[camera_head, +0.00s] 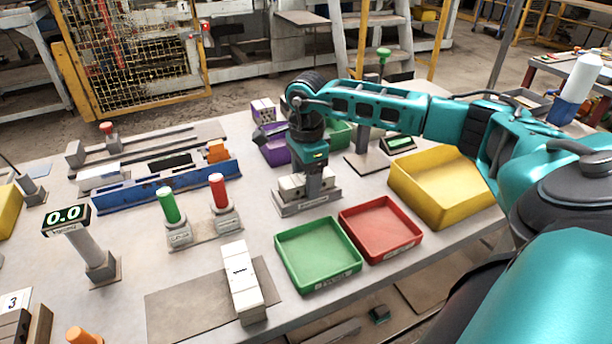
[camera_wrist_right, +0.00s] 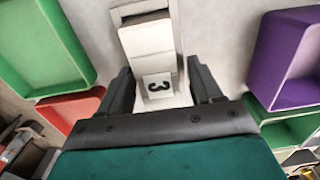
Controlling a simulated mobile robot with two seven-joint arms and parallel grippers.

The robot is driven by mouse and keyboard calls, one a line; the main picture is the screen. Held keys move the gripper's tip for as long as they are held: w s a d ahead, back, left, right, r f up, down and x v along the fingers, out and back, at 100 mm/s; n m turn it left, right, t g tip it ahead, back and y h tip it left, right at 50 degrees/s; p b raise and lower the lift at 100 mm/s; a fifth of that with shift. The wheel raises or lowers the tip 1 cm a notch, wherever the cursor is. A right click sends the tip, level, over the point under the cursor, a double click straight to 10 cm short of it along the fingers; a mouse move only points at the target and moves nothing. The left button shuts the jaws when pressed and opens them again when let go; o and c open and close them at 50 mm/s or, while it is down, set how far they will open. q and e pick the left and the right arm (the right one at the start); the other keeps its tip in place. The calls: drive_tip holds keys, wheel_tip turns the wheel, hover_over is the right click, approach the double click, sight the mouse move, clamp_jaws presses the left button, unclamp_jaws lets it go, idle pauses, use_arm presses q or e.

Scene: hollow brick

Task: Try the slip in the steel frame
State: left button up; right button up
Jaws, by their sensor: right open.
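My right gripper (camera_head: 316,188) points down over a low grey metal frame (camera_head: 308,204) with white pieces (camera_head: 291,185) in it, at the table's middle. In the right wrist view, a white piece marked 3 (camera_wrist_right: 158,86) lies between the two open fingers of the right gripper (camera_wrist_right: 163,88), with a gap on each side. More white block (camera_wrist_right: 147,38) continues beyond it. The gripper hides part of the frame in the head view. I cannot tell which white piece is the slip. My left gripper is not in view.
A green tray (camera_head: 318,276) and red tray (camera_head: 410,247) are in front of the frame; a yellow bin (camera_head: 425,204) is at right. Green (camera_head: 168,206) and red (camera_head: 218,192) posts stand left. A long white block (camera_head: 239,272) lies on a grey mat (camera_head: 180,309). A display (camera_head: 66,217) reads 0.0.

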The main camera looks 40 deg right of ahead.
wheel_tip(320, 180, up, 13)
drive_tip(key=shift+p, duration=0.3)
drive_tip(key=shift+d, duration=0.1)
idle(0.7)
drive_tip(key=shift+s, duration=0.1)
